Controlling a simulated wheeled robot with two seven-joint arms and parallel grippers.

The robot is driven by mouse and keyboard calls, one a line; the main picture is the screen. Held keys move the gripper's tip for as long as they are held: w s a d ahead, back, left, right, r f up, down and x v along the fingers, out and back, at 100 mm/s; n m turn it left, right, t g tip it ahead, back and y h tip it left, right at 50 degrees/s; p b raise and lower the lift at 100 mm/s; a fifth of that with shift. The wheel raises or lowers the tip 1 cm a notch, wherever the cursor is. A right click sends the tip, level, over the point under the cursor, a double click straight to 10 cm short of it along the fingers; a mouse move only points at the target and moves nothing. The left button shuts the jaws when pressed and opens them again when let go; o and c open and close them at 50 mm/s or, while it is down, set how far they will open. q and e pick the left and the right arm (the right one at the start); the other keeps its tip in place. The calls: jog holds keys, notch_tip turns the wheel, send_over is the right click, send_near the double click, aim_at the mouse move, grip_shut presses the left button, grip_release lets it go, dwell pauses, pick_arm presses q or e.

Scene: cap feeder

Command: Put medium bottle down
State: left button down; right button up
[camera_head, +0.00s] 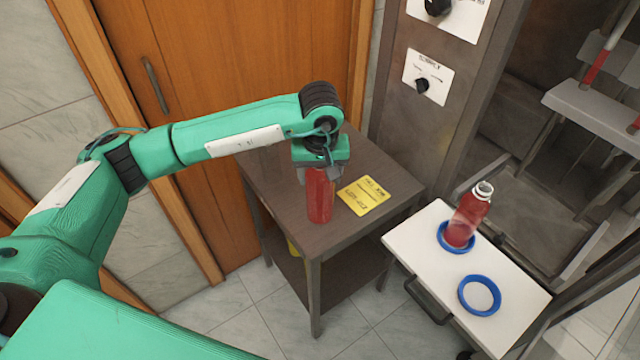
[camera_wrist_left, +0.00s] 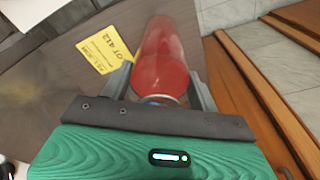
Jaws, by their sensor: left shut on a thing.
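A red bottle (camera_head: 319,198) is upright at the dark side table (camera_head: 277,203), left of the yellow card. My left gripper (camera_head: 319,170) points down from above and is shut on this bottle near its top. In the left wrist view the bottle (camera_wrist_left: 163,62) sits between the two grey fingers (camera_wrist_left: 163,90). The bottle's base appears at or very near the tabletop; I cannot tell whether it touches. Its upper end is hidden by the gripper. My right gripper is not in view.
A yellow card (camera_head: 367,195) lies on the side table; it also shows in the left wrist view (camera_wrist_left: 104,50). To the right, a white shelf (camera_head: 425,243) bears another red bottle (camera_head: 467,218) in a blue ring and an empty blue ring (camera_head: 480,295). A wooden door (camera_head: 225,70) stands behind.

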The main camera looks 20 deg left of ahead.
pick_arm(q)
jog(key=shift+f, duration=0.55)
notch_tip(320, 180, down, 2)
jog(key=shift+f+p, duration=0.25)
jog(key=shift+p, duration=0.15)
jog(key=shift+f, duration=0.4)
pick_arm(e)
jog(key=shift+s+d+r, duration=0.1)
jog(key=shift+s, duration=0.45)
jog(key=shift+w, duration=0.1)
